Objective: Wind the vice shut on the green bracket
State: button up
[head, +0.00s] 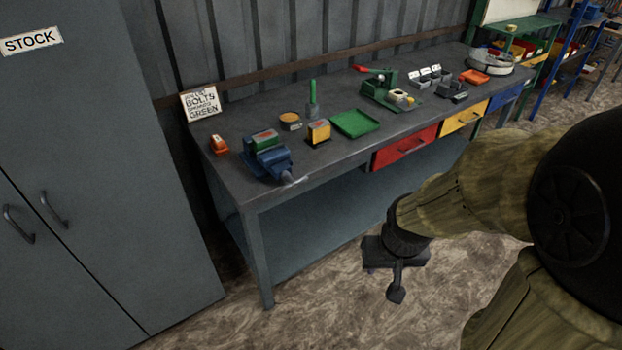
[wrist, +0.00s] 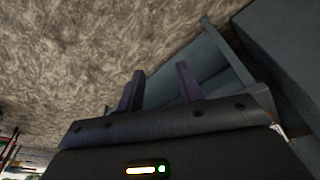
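The blue vice (head: 270,163) stands at the near left corner of the grey workbench. The green bracket (head: 264,139) sits at the top of the vice, between its jaws as far as I can see; whether the jaws touch it is too small to tell. A pale handle (head: 294,181) sticks out at the vice's front, over the bench edge. My gripper (head: 396,293) hangs in front of the bench, below its top and well to the right of the vice. In the wrist view its two fingers (wrist: 160,80) stand apart with nothing between them.
The workbench (head: 230,185) holds a yellow block (head: 318,132), a green tray (head: 355,123), a green press (head: 380,87) and an orange item (head: 219,145). A red drawer (head: 405,147) is in its front. A grey stock cabinet (head: 90,130) stands left. The floor before the bench is clear.

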jog(key=shift+d, duration=0.2)
jog(key=o, duration=0.5)
jog(key=shift+w+f, duration=0.1)
jog(key=shift+w, duration=0.05)
jog(key=o, duration=0.9)
jog(key=shift+n+t, duration=0.5)
jog(key=shift+t, duration=0.4)
jog(key=w+f, duration=0.1)
jog(key=w+f+b, duration=0.1)
jog(key=w, duration=0.1)
jog(key=w+f+b, duration=0.1)
jog(key=w, duration=0.1)
jog(key=shift+w+d, duration=0.1)
jog(key=shift+d, duration=0.05)
jog(key=w+a+f+n+t+y+b, duration=0.3)
jog(key=w+a+f+t+y+b, duration=0.1)
jog(key=w, duration=0.5)
jog(key=w+a+f+n+t+y+b, duration=0.2)
jog(key=w+a+f+t+y+b, duration=0.2)
jog(key=w, duration=0.5)
jog(key=a+f+t+y, duration=0.1)
jog(key=a+t, duration=0.1)
jog(key=a, duration=0.1)
jog(key=shift+a+n+t+y, duration=0.15)
jog(key=shift+n+t+y, duration=0.15)
jog(key=shift+n+y, duration=0.1)
jog(key=shift+w+f, duration=0.1)
jog(key=shift+w, duration=0.05)
